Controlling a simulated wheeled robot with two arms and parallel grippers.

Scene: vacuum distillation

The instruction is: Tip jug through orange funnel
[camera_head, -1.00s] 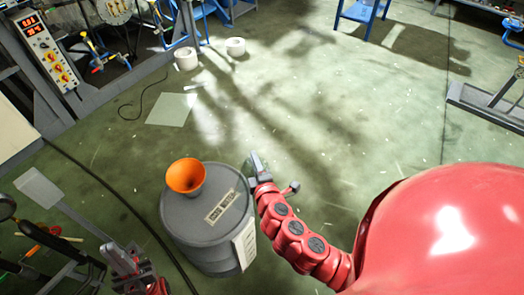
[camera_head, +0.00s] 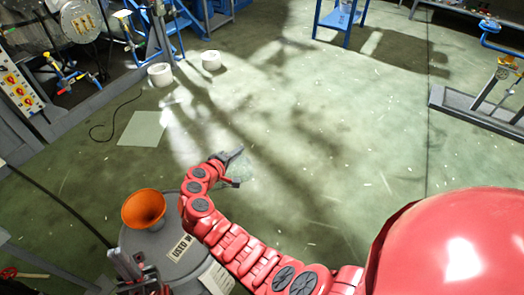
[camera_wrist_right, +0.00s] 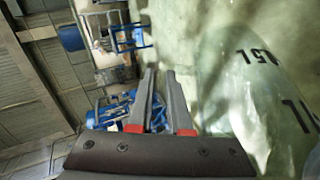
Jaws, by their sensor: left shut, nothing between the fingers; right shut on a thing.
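The orange funnel (camera_head: 145,208) sits upright on top of a grey drum (camera_head: 170,262) with a label. My right gripper (camera_head: 230,156) is beyond the drum, up and right of the funnel, and is shut on the clear jug (camera_head: 241,171). The jug is see-through and hard to make out against the floor; its tilt and contents cannot be told. In the right wrist view the jug (camera_wrist_right: 262,95) fills the right side, with volume marks on its wall, beside the gripper fingers (camera_wrist_right: 160,90). My left gripper (camera_head: 132,268) is shut and empty at the drum's near left edge.
Two white rolls (camera_head: 160,74) and a pale sheet (camera_head: 143,128) lie on the floor behind the drum. A dark cable runs along the left. Blue frames and a control panel (camera_head: 20,92) stand at the far left. The middle floor is clear.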

